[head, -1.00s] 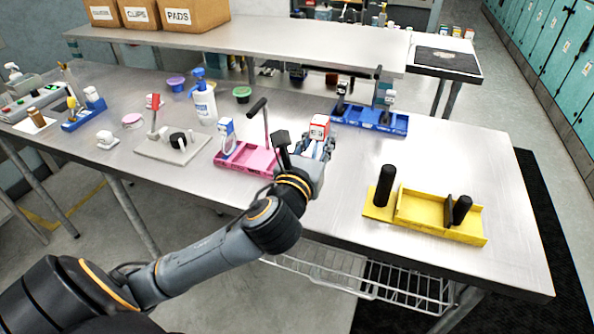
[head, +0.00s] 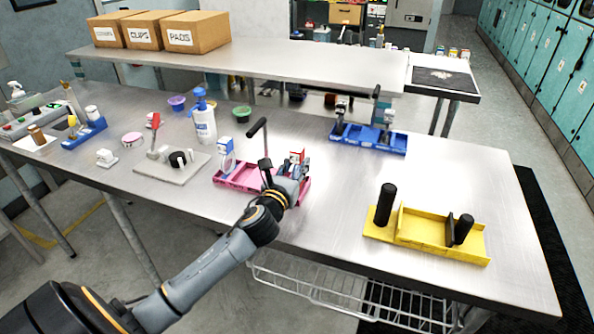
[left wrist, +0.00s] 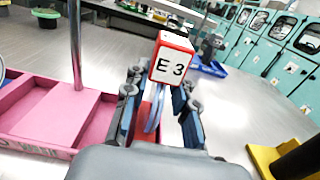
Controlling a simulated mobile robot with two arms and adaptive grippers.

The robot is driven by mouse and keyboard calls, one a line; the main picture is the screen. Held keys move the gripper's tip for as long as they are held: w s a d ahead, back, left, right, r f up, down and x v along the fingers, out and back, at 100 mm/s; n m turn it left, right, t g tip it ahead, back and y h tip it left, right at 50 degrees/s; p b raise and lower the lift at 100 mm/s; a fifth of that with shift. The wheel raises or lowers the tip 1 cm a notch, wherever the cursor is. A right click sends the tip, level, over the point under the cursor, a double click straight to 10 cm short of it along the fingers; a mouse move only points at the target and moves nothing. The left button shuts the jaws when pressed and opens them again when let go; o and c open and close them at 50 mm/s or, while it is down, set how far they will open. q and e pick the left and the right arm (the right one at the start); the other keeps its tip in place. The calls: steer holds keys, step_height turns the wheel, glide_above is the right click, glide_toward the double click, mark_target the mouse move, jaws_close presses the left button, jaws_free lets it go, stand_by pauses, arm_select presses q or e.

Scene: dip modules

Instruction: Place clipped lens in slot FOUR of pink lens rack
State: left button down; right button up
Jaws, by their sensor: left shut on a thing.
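My left gripper (left wrist: 160,108) is shut on a clipped lens, which has a red-and-white block clip (left wrist: 172,58) marked "E 3" on top and a thin blue-edged lens (left wrist: 153,110) hanging between the fingers. In the head view, my left gripper (head: 288,176) is over the right end of the pink lens rack (head: 235,177) and hides part of it. The rack also shows at the left of the left wrist view (left wrist: 70,118). I cannot tell whether the lens touches the rack, and no slot label is readable. My right gripper is out of view.
A blue-and-white clipped lens (head: 226,150) stands at the rack's left end. A black-handled post (head: 257,127) rises from the rack beside my gripper. A blue rack (head: 365,145) lies behind right, and a yellow rack (head: 420,225) lies front right. The table between them is clear.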

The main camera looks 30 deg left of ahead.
arm_select(q)
steer(key=shift+f, duration=0.85)
steer(key=shift+f, duration=0.15)
steer(key=c, duration=1.1)
jaws_free()
steer(key=shift+s, duration=0.1)
steer(key=b+v, duration=0.1)
steer(key=v, duration=0.9)
steer(key=shift+s+d, duration=0.15)
steer(key=shift+s, duration=0.05)
steer(key=shift+s+d+r, duration=0.2)
steer(key=shift+s, duration=0.45)
